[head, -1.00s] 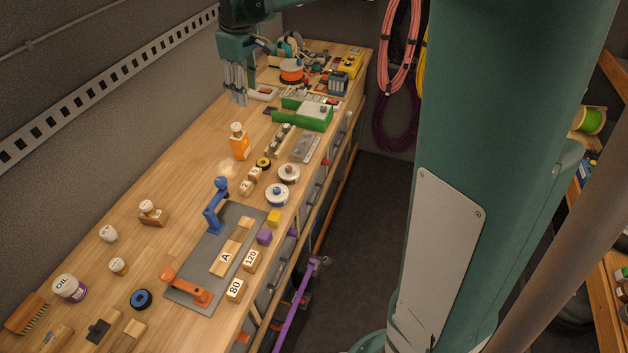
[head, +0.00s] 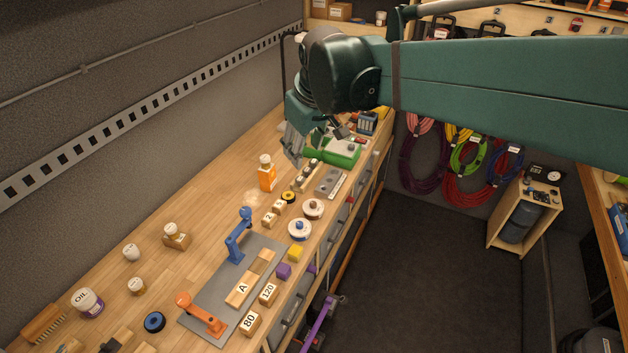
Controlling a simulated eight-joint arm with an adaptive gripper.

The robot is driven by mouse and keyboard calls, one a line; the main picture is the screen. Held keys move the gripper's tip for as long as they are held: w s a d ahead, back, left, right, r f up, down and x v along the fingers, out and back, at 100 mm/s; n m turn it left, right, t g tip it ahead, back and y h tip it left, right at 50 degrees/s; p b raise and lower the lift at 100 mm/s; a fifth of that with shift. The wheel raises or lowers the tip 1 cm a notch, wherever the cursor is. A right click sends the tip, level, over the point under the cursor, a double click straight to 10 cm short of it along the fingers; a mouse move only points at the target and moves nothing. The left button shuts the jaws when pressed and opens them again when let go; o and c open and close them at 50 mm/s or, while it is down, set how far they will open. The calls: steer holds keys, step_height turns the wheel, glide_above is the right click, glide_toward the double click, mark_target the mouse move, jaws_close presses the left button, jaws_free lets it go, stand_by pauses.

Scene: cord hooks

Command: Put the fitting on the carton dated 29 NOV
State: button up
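My gripper (head: 292,152) points down over the far part of the wooden workbench, left of the green case (head: 340,153). Its fingers are small and partly overlap, so I cannot tell whether they are open, shut or holding something. Brown cartons (head: 340,11) stand on a shelf at the top of the head view, partly cut off by the frame. Their labels are too small to read, so I cannot tell which one is dated 29 NOV. I cannot pick out the fitting among the small items.
The workbench (head: 205,205) carries an orange bottle (head: 267,174), spools, numbered blocks and a grey plate (head: 212,300) with orange and blue clamps. The dark floor (head: 430,270) is clear.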

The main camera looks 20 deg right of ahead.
steer(key=s+f+m+t, duration=0.1)
steer(key=s+f+m, duration=0.1)
steer(key=s, duration=0.7)
steer(key=s+d+f+m+t, duration=0.1)
steer(key=s+f, duration=0.4)
steer(key=s, duration=0.5)
steer(key=shift+d+f+m+t, duration=0.2)
steer(key=shift+d+m+t, duration=0.1)
steer(key=shift+m, duration=0.4)
